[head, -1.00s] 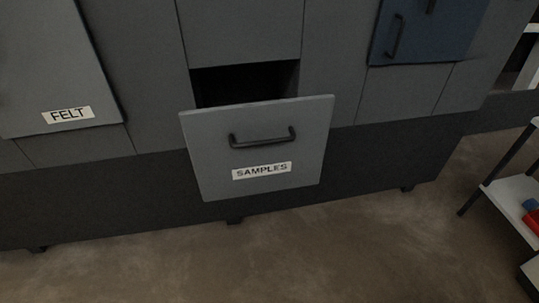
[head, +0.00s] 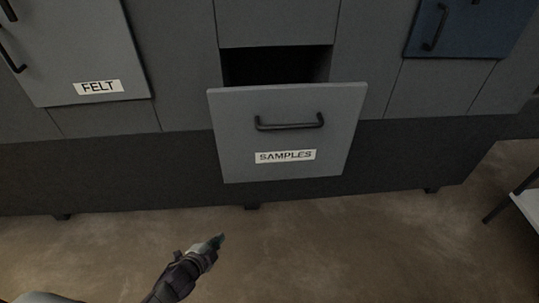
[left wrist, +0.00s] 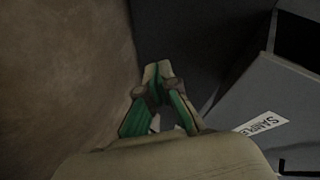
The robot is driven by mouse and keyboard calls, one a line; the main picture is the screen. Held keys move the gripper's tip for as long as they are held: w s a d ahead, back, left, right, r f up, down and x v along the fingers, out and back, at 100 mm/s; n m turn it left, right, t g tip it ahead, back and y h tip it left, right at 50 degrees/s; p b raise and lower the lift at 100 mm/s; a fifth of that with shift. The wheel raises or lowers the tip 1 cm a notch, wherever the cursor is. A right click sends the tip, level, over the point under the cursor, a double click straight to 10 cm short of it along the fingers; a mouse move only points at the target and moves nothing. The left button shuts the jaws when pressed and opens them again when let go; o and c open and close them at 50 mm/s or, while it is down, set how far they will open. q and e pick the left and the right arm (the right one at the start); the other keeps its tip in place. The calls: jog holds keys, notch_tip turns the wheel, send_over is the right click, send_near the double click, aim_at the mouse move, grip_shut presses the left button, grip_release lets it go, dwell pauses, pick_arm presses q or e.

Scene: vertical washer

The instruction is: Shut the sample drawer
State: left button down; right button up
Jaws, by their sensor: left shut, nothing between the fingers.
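The grey sample drawer (head: 288,136) is in the middle of the head view, labelled SAMPLES, with a black bar handle (head: 290,123). It stands pulled out, with a dark gap showing above its front. My left gripper (head: 219,240) is at the bottom of the head view, below and left of the drawer front, apart from it. In the left wrist view its fingers (left wrist: 158,70) are together with nothing between them. There the drawer (left wrist: 245,100) shows at the right, with part of its label and handle. My right gripper is out of view.
The FELT front (head: 75,55) is at the left and a blue front (head: 465,28) at the upper right of the dark cabinet. A white shelf stand (head: 528,203) is at the right edge. The brown floor before the cabinet is clear.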

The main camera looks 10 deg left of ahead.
aim_at(276, 146)
pick_arm(q)
jog(key=w+d+r+m+t+h, duration=0.25)
jog(key=d+r+m, duration=0.25)
jog(key=r, duration=0.7)
jog(key=w+d+r+m+t+h, duration=0.15)
jog(key=d+r+m+h, duration=0.3)
jog(key=r, duration=0.85)
jog(key=shift+m, duration=0.25)
jog(key=x, duration=0.4)
jog(key=a+x, duration=0.1)
jog(key=x, duration=0.2)
jog(key=w+a+x, duration=0.1)
jog(key=x, duration=0.3)
jog(key=shift+w+d+f+p, duration=0.2)
jog(key=shift+w+p, duration=0.1)
jog(key=shift+p, duration=0.1)
jog(key=shift+w+a, duration=0.2)
jog(key=shift+w, duration=0.45)
jog(key=shift+w, duration=0.1)
